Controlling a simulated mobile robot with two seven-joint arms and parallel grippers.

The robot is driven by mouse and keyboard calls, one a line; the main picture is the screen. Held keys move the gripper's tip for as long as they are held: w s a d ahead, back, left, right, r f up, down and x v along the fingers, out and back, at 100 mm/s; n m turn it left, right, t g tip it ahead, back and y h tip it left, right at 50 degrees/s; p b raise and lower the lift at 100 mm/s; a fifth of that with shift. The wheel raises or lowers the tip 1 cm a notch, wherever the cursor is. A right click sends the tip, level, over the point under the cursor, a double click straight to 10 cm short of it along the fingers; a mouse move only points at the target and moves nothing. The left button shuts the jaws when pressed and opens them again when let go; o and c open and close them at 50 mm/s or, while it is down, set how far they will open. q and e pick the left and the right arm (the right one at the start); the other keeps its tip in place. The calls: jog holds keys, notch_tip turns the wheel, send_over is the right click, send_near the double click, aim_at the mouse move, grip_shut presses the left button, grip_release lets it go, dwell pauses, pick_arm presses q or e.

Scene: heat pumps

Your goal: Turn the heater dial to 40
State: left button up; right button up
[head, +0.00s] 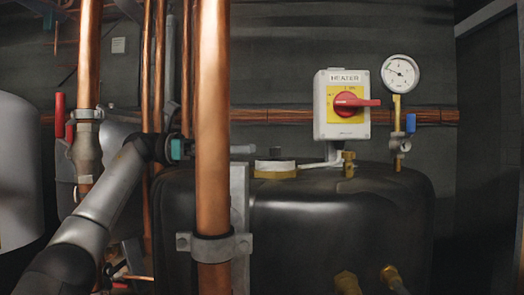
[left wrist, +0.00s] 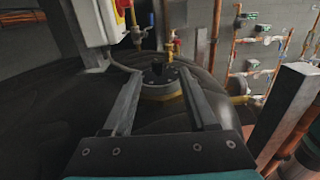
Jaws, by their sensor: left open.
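The heater box (head: 323,118) is a light grey case labelled HEATER, on the dark wall above the black tank. Its red dial (head: 349,104) sits on a yellow plate, with the handle pointing right. Marks around it are too small to read. In the left wrist view the box (left wrist: 98,22) is at the top left, with the red dial (left wrist: 124,4) cut by the edge. My left gripper (head: 243,149) is left of the box, partly hidden behind a copper pipe. Its fingers (left wrist: 163,74) are apart and empty. My right gripper is not seen.
A thick vertical copper pipe (head: 212,120) stands in front of my left gripper. A round gauge (head: 400,73) and blue-handled valve (head: 410,123) are right of the box. A capped brass fitting (head: 274,170) tops the black tank (head: 340,225). Space directly before the dial looks clear.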

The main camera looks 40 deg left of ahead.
aim_at(262, 160)
pick_arm(q)
jog(key=shift+x, duration=2.35)
jog(key=shift+w+a, duration=0.1)
grip_shut()
